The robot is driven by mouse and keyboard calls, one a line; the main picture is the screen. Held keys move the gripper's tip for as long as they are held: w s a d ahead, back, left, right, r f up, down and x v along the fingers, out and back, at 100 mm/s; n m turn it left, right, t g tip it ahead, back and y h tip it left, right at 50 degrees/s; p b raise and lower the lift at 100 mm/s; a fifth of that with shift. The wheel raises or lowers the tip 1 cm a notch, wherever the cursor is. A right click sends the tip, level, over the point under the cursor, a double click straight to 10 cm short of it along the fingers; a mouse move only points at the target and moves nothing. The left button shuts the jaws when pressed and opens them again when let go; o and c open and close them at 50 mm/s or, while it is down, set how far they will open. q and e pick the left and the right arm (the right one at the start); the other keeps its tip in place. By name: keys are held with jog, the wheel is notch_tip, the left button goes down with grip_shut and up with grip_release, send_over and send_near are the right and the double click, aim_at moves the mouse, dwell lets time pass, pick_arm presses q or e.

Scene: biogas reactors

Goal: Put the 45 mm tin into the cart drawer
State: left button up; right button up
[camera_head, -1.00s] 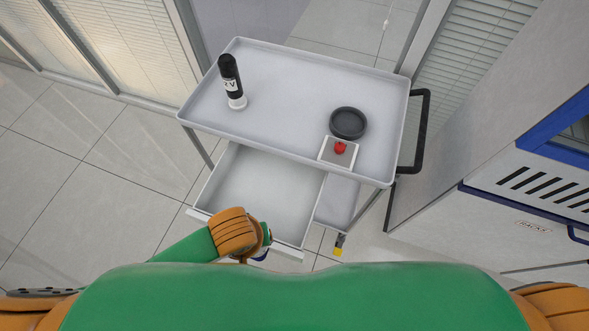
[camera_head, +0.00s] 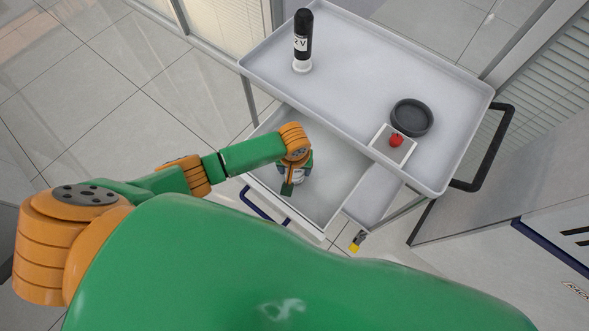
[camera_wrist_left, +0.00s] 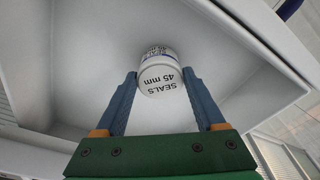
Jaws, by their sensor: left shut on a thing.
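The 45 mm tin (camera_wrist_left: 160,76) is a small white can; its label reads "SEALS 45 mm" in the left wrist view. My left gripper (camera_wrist_left: 159,80) is shut on it, one blue finger on each side. In the head view the left gripper (camera_head: 291,183) points down inside the open cart drawer (camera_head: 325,197), near its left side, and mostly hides the tin. Whether the tin touches the drawer floor I cannot tell. The rest of the drawer looks empty. My right gripper is not in view.
The cart top (camera_head: 365,85) above the drawer holds a black bottle with a white base (camera_head: 302,42), a dark round dish (camera_head: 411,117) and a white square with a red object (camera_head: 396,140). A black handle (camera_head: 490,150) is at the right. A cabinet stands at lower right.

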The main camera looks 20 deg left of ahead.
aim_at(294, 177)
pick_arm(q)
jog(key=shift+f, duration=0.1)
jog(key=o, duration=1.4)
jog(key=shift+c, duration=0.2)
notch_tip(294, 177, up, 12)
jog(key=s+p, duration=0.1)
jog(key=p, duration=0.2)
jog(key=shift+s+d, duration=0.2)
